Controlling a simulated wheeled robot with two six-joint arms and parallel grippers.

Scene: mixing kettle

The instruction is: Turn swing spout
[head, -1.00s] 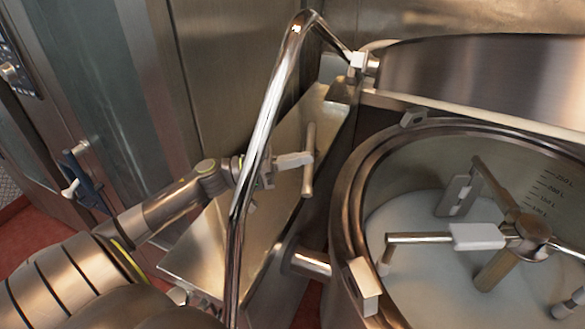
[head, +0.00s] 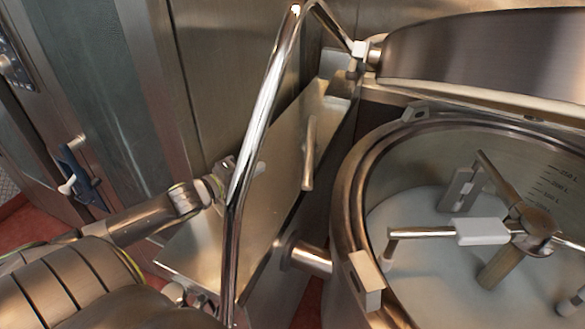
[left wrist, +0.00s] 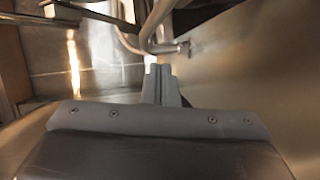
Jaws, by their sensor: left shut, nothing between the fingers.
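The swing spout (head: 262,110) is a long, bent chrome tube in the head view. It rises from a pivot beside the kettle lid, bends at the top and slants down to the lower left. My left gripper (head: 257,168) is behind the tube in this view and partly hidden by it. Its fingers are shut with nothing between them. I cannot tell whether they touch the tube. The left wrist view shows the shut grey fingers (left wrist: 160,85), with bent metal tubing (left wrist: 155,30) just beyond them. My right gripper is not in view.
The open kettle (head: 350,200) with a mixing arm (head: 480,232) stands at the right, its raised lid (head: 480,55) behind. A sloped steel surface (head: 205,245) with an upright bar handle (head: 309,152) lies between my left arm and the kettle. A cabinet door (head: 100,80) is at the left.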

